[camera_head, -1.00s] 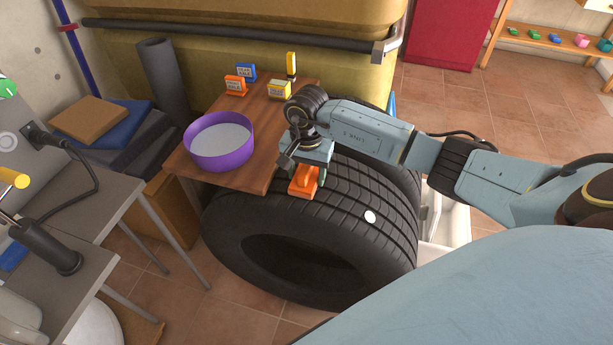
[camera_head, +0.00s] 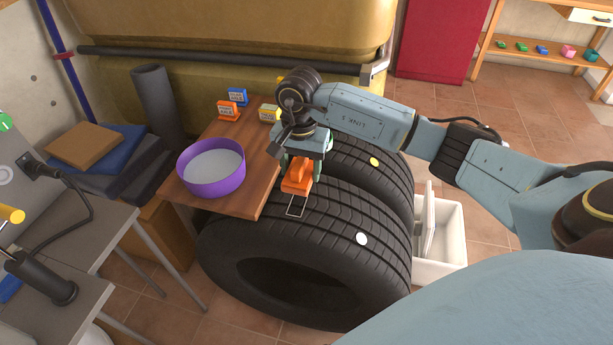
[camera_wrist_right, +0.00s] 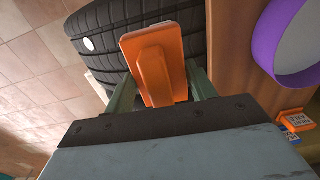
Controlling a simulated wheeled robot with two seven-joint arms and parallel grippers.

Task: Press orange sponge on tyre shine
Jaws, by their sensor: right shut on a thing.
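My right gripper (camera_head: 301,172) is shut on the orange sponge (camera_head: 297,181), above the near tyre beside the wooden board. In the right wrist view the sponge (camera_wrist_right: 150,45) sits between the two green fingers. A white round spot (camera_head: 362,238), perhaps the tyre shine, is on the near tyre's tread (camera_head: 330,215), right of and nearer than the sponge. The spot also shows in the right wrist view (camera_wrist_right: 89,44), apart from the sponge. A yellow spot (camera_head: 374,161) is on the far tyre (camera_head: 385,180). Whether the sponge touches the tyre is unclear. My left gripper is out of view.
A thin pale rectangular outline (camera_head: 296,207) shows below the sponge. A white bin (camera_head: 452,230) is right of the tyres.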

